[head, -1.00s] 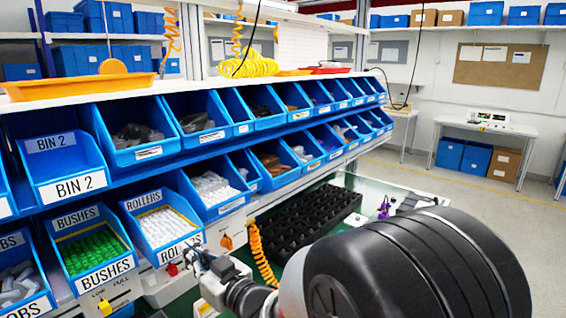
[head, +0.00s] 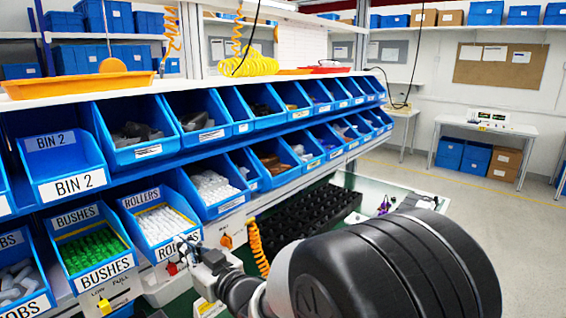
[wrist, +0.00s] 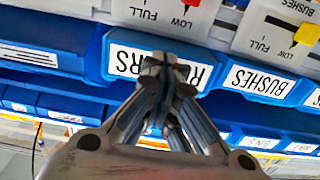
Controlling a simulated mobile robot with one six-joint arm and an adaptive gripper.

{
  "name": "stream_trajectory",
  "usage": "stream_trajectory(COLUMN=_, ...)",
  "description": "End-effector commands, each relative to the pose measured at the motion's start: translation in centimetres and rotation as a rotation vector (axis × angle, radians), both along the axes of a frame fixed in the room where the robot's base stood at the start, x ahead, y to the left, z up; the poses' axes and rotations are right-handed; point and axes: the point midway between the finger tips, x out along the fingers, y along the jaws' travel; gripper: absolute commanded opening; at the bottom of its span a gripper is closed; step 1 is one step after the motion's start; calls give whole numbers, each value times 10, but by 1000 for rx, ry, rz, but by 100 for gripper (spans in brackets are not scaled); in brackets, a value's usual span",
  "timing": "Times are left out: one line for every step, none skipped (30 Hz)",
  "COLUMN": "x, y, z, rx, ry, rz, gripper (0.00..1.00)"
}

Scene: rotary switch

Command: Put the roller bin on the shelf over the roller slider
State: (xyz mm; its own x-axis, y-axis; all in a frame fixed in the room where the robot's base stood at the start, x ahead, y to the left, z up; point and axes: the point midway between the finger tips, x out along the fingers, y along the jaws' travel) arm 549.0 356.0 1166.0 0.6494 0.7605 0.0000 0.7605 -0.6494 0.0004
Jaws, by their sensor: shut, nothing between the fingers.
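The roller bin is a blue bin labelled ROLLERS, full of white pieces, on the lower shelf in the head view (head: 150,238). Its front label shows upside down in the wrist view (wrist: 127,62). The roller slider (head: 172,268) has a red knob below the bin; its FULL/LOW plate is at the top of the wrist view (wrist: 160,12). My gripper (head: 183,243) is in front of the bin's lower right front. In the wrist view its shut, empty fingertips (wrist: 168,65) cover the middle of the label. I cannot tell whether they touch it.
The bushes bin (head: 92,250) with green pieces stands left of the roller bin, above a yellow slider (head: 105,307). A bin of white parts (head: 215,190) is to its right. The empty BIN 2 (head: 65,165) is above. A black tray (head: 310,218) lies on the bench.

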Motion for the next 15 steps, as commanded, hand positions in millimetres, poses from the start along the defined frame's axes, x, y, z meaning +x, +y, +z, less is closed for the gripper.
stream_trajectory(x=1, y=2, z=0, rx=0, ry=0, rz=1, gripper=0)
stream_trajectory(x=2, y=2, z=0, rx=0, ry=0, rz=1, gripper=0)
stream_trajectory(x=2, y=3, z=0, rx=0, ry=0, rz=1, gripper=0)
stream_trajectory(x=3, y=4, z=-1, rx=-1, ry=1, rz=1, gripper=0)
stream_trajectory(x=4, y=5, z=-1, rx=0, ry=1, rz=1, gripper=0)
stream_trajectory(x=4, y=6, z=-1, rx=0, ry=1, rz=1, gripper=0)
stream_trajectory(x=5, y=6, z=-1, rx=0, ry=1, rz=1, gripper=0)
stream_trajectory(x=5, y=7, z=-1, rx=1, ry=1, rz=1, gripper=0)
stream_trajectory(x=6, y=8, z=0, rx=1, ry=1, rz=1, gripper=0)
stream_trajectory(x=7, y=9, z=0, rx=1, ry=-1, rz=1, gripper=0)
stream_trajectory(x=7, y=9, z=0, rx=1, ry=-1, rz=1, gripper=0)
stream_trajectory(x=8, y=10, z=0, rx=1, ry=-1, rz=1, gripper=0)
stream_trajectory(x=9, y=11, z=0, rx=1, ry=-1, rz=1, gripper=0)
stream_trajectory(x=9, y=12, z=0, rx=1, ry=1, rz=1, gripper=0)
stream_trajectory(x=10, y=12, z=0, rx=1, ry=1, rz=1, gripper=0)
